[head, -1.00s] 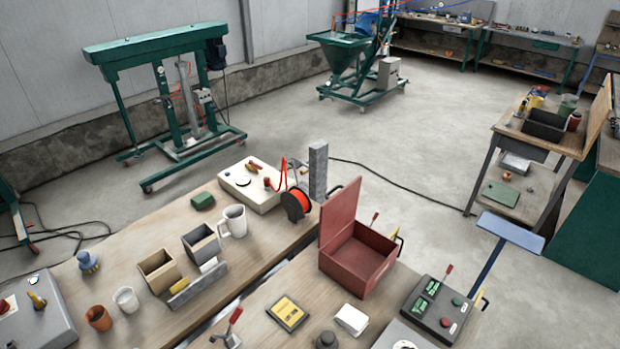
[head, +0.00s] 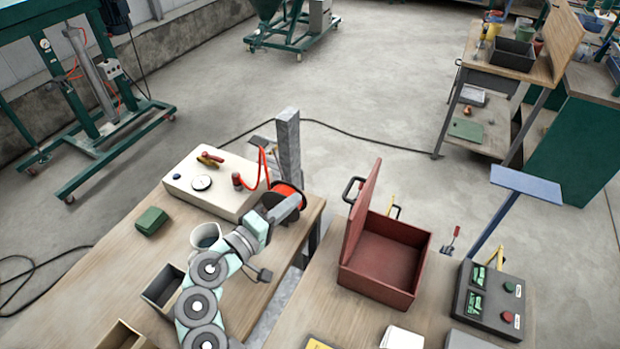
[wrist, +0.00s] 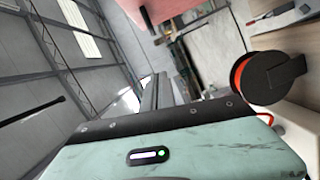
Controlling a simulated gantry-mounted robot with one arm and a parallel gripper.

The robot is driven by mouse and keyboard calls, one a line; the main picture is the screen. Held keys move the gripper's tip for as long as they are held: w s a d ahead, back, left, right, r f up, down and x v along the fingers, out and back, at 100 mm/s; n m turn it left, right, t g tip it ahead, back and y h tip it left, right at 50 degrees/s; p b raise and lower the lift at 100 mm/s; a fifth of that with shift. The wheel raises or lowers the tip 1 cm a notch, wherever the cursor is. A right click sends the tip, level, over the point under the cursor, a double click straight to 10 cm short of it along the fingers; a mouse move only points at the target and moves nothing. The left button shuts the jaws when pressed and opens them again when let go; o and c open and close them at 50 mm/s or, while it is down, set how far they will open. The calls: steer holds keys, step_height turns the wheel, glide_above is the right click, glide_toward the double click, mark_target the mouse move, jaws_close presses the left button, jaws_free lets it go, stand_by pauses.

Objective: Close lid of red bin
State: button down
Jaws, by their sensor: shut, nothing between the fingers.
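The red bin (head: 385,265) stands on the right-hand bench with its lid (head: 362,215) raised, leaning up from the bin's left side. The bin's inside shows and looks empty. My gripper (head: 296,203) is shut and empty, left of the lid and apart from it, close to the orange-and-black reel (head: 284,190). In the wrist view, a red surface (wrist: 160,8) at the top edge looks like part of the bin or lid. The fingertips are hard to make out there.
A grey post (head: 288,145) rises just behind the reel, which also shows in the wrist view (wrist: 262,80). A cream control box (head: 205,185) and a mug (head: 205,237) are on the left bench. A dark control panel (head: 490,305) stands right of the bin.

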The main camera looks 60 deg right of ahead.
steer(key=s+d+f+p, duration=0.1)
steer(key=s+d+p, duration=0.1)
steer(key=s+d, duration=0.4)
steer(key=d, duration=0.4)
steer(key=shift+f+g+p, duration=0.2)
steer(key=shift+g+p, duration=0.1)
